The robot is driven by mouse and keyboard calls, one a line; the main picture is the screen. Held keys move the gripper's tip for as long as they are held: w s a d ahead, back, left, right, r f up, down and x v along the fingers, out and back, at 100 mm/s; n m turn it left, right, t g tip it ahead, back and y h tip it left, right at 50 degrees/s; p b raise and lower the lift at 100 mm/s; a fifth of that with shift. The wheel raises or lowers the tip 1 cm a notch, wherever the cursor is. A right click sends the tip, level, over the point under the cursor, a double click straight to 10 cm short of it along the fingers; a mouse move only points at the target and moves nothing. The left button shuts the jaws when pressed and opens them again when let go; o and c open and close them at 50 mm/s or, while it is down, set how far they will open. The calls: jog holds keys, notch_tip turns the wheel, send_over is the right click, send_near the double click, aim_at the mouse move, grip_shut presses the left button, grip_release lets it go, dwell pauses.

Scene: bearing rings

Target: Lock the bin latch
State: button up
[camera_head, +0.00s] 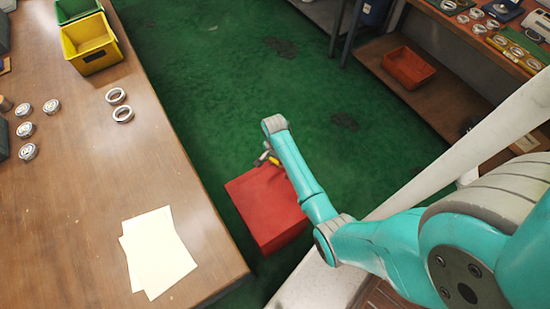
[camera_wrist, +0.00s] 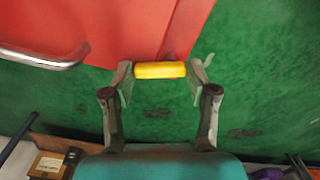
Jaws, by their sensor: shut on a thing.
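The red bin (camera_head: 265,207) stands on the green floor beside the wooden table. In the wrist view the red bin (camera_wrist: 115,25) fills the top. The yellow latch grip (camera_wrist: 160,70) lies crosswise at the bin's edge, on a short dark stem. My gripper (camera_wrist: 163,71) is shut on the latch grip, with one finger at each end of it. In the head view my gripper (camera_head: 268,157) is small at the bin's far edge, partly hidden by my arm. Whether the latch is locked cannot be told.
A curved metal handle (camera_wrist: 45,60) is on the bin to the left of the latch. The wooden table (camera_head: 75,190) holds several rings, papers (camera_head: 158,252) and a yellow bin (camera_head: 90,45). An orange tray (camera_head: 408,68) sits on a low shelf. Green floor beyond the bin is clear.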

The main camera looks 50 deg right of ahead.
aim_at(274, 161)
jog(key=shift+a+m, duration=0.15)
jog(key=shift+m, duration=0.85)
jog(key=shift+a+m, duration=0.1)
jog(key=shift+m, duration=0.9)
jog(key=o, duration=1.2)
jog(key=shift+c, duration=0.2)
notch_tip(274, 161, up, 12)
